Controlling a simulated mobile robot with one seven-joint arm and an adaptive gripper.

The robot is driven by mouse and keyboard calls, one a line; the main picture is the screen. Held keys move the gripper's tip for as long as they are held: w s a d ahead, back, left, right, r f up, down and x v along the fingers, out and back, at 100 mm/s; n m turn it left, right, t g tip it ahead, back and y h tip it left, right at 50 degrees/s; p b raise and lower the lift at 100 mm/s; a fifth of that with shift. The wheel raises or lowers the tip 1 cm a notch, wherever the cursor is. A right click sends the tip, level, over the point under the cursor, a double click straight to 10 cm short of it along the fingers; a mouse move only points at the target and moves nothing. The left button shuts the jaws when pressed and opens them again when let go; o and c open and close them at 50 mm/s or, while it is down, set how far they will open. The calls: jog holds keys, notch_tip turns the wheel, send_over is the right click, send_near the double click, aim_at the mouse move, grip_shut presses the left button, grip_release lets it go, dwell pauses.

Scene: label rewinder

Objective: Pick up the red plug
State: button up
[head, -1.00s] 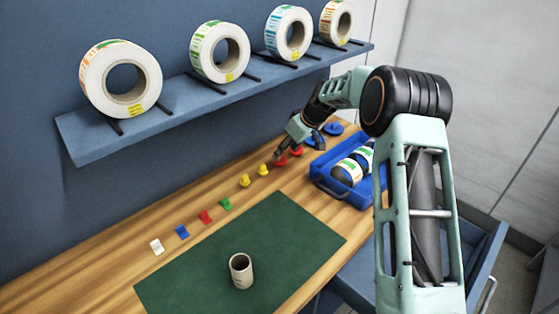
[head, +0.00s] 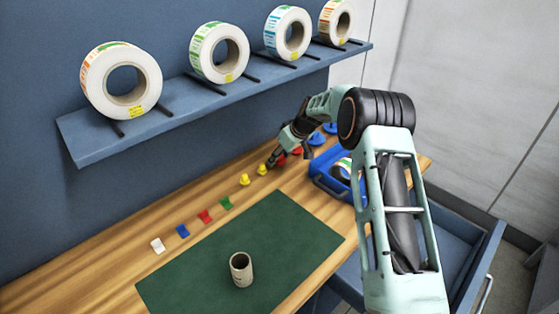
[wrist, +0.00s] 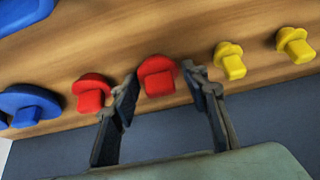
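Two red plugs stand side by side on the wooden bench. In the wrist view, one red plug (wrist: 158,78) is between the spread fingers of my gripper (wrist: 160,88), with a gap on each side. The other red plug (wrist: 92,92) is outside the fingers, just left of the left finger. In the head view my gripper (head: 287,158) is low over the plug row, and its fingers partly hide the red plugs (head: 282,160). The gripper is open and holds nothing.
Two yellow plugs (wrist: 232,62) and larger blue plugs (wrist: 30,105) flank the red ones. A blue crate (head: 325,183) with label rolls stands right of my gripper. A shelf (head: 90,145) with label rolls is above. A cardboard core (head: 241,269) stands on the green mat (head: 190,285).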

jog(key=c, duration=0.5)
jog(key=shift+o, duration=0.2)
jog(key=shift+r, duration=0.45)
notch_tip(320, 180, up, 2)
jog(key=shift+r, duration=0.15)
jog(key=s+d+r+b, duration=0.2)
jog(key=s+r+b, duration=0.1)
jog(key=s+r, duration=0.7)
jog(key=s, duration=0.3)
jog(key=shift+s+d, duration=0.15)
jog(key=shift+s, duration=0.25)
